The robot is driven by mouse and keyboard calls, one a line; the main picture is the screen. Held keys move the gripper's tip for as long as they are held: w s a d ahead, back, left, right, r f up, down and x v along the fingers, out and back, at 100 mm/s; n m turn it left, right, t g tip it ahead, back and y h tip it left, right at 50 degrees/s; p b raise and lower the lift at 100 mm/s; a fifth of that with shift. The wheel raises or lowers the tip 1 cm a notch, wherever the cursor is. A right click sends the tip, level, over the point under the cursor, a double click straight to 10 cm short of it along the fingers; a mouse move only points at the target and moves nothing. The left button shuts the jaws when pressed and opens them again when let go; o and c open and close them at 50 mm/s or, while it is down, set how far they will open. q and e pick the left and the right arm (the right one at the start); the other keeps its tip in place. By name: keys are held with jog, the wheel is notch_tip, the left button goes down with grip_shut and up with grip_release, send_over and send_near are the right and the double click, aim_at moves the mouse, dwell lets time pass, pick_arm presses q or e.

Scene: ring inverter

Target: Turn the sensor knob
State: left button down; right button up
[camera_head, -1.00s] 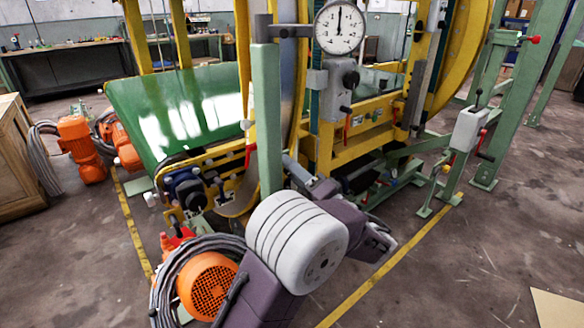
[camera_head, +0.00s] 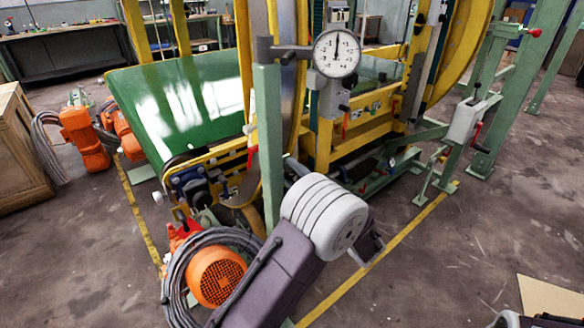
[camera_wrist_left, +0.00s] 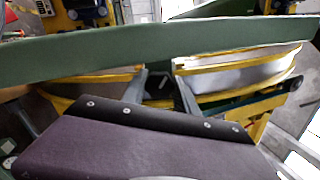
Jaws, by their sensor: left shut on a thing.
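A round white dial gauge (camera_head: 337,53) is clamped by a grey arm to the green upright post (camera_head: 268,150). Small black knobs (camera_head: 344,108) sit on the grey housing below it. I cannot tell for sure which part is the sensor knob. My left arm reaches up from the bottom, and its white wrist joint covers much of my left gripper (camera_head: 298,170) beside the post. In the left wrist view the post crosses the top, and the gripper's fingers (camera_wrist_left: 163,88) are shut on a dark part between them, too unclear to name.
An orange motor (camera_head: 217,277) with coiled grey cable stands close left of my left arm. The green sloped panel (camera_head: 180,110) and yellow machine frame (camera_head: 365,140) stand behind the post. A grey lever box (camera_head: 466,122) is at the right. The right floor is mostly clear.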

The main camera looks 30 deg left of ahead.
pick_arm(q)
jog(key=shift+m, duration=0.3)
jog(key=shift+f, duration=0.1)
jog(key=c, duration=1.2)
grip_release()
jog(key=p+v, duration=0.1)
jog(key=v, duration=0.8)
jog(key=shift+p, duration=0.4)
